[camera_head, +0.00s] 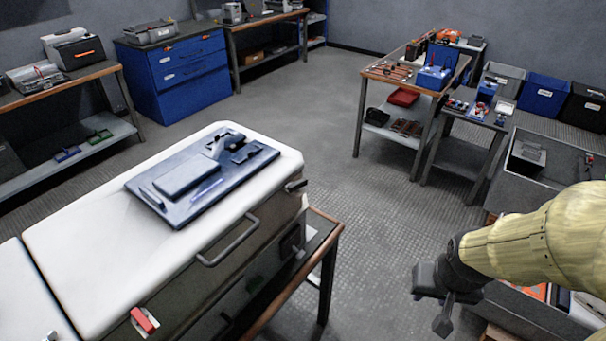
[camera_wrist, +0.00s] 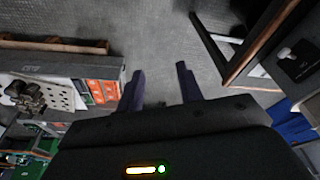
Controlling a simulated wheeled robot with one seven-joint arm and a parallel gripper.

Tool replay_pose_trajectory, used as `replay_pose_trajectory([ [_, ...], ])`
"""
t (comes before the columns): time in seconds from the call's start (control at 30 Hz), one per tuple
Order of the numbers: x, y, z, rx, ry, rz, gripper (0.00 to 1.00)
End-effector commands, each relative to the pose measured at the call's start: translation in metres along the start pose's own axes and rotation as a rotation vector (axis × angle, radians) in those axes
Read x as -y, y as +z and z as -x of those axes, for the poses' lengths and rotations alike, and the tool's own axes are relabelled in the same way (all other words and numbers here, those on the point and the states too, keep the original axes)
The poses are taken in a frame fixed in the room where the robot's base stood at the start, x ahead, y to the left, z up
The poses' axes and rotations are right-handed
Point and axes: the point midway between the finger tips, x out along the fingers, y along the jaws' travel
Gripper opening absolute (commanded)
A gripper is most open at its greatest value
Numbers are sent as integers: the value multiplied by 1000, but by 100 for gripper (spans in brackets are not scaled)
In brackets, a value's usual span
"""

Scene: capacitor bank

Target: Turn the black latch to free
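A small black latch (camera_head: 296,185) sits on the upper side edge of the white-topped cabinet (camera_head: 85,255), near its right corner. Its exact turn is too small to tell. A red latch (camera_head: 144,320) sits on the same side, nearer to me, with a grey bar handle (camera_head: 228,242) between the two. My gripper (camera_head: 436,303) is at the lower right, over the floor, well apart from the cabinet. In the wrist view my gripper (camera_wrist: 160,84) shows two dark fingers spread apart with nothing between them. I cannot make out the black latch in the wrist view.
A blue-grey panel (camera_head: 205,175) with parts lies on the cabinet top. The cabinet stands on a wood-edged bench (camera_head: 325,225). A grey open bin (camera_head: 535,160) stands near my arm at right. Floor (camera_head: 370,235) between cabinet and gripper is clear.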

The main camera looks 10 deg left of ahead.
Motion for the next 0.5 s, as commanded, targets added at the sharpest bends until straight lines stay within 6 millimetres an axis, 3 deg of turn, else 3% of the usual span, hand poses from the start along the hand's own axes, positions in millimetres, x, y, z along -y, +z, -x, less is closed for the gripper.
replay_pose_trajectory([
  [0.07, 0, 0, 0, 0, 0, 0, 40],
  [0.2, 4, -6, 6, 4, -1, 18, 65],
  [0.37, 24, -33, 32, 32, -7, 111, 65],
  [0.5, 58, -70, 65, 73, -17, 249, 65],
])
